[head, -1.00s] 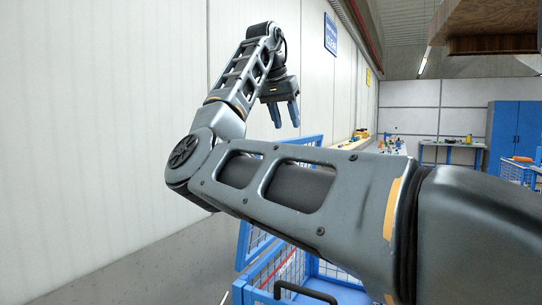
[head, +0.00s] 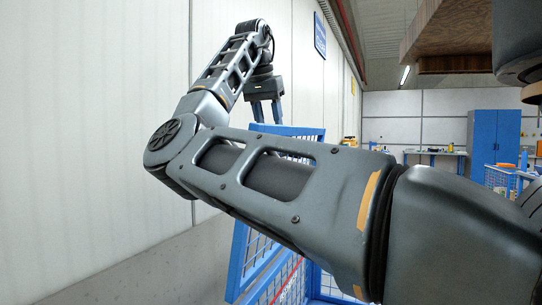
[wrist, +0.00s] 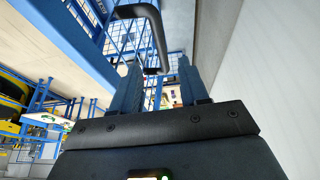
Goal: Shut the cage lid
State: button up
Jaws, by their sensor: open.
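The cage lid (head: 290,131) is a blue-framed mesh panel, standing raised and tilted above the blue cage (head: 292,283) in the head view. My forearm covers much of both. My gripper (head: 267,119) is open, fingers pointing down, at the top edge of the lid in that view; I cannot tell whether it touches. In the wrist view my gripper (wrist: 157,62) has its two fingers spread. A black curved handle (wrist: 158,40) lies just beyond and between the fingertips there, with blue frame and mesh (wrist: 78,45) to its left. Nothing is clearly gripped.
A pale wall (head: 90,120) runs close along the left. A wooden structure (head: 455,30) hangs at upper right. A blue cabinet (head: 493,138) and workbenches (head: 435,155) stand far back. Other blue mesh (head: 500,178) shows at right.

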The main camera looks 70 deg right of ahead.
jog(key=shift+x, duration=4.05)
jog(key=shift+a+f, duration=0.1)
jog(key=shift+a, duration=0.05)
grip_shut()
